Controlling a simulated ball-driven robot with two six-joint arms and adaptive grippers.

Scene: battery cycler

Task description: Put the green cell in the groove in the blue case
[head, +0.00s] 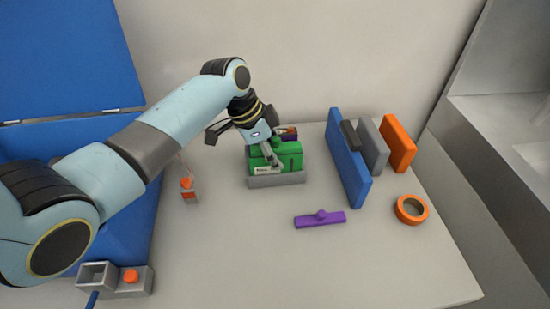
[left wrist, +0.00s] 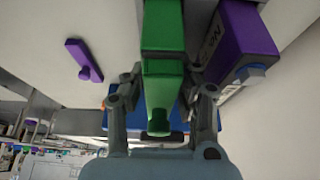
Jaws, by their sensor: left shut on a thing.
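The green cell (head: 290,154) is at the grey tray (head: 277,181) in the middle of the table. My left gripper (head: 270,156) is shut on it from above. In the left wrist view the fingers of my left gripper (left wrist: 164,80) stand on both sides of the green cell (left wrist: 162,30). Whether the cell touches the tray floor is hidden. A large blue case (head: 60,65) with a raised lid stands at the left. My left arm covers much of it, and I cannot make out its groove. My right gripper is not in view.
A purple cell (left wrist: 247,42) stands beside the green one. A purple bar with a knob (head: 320,219) lies in front. Blue (head: 347,160), grey (head: 372,146) and orange (head: 398,143) upright slabs and an orange ring (head: 411,208) are at the right. The front middle is clear.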

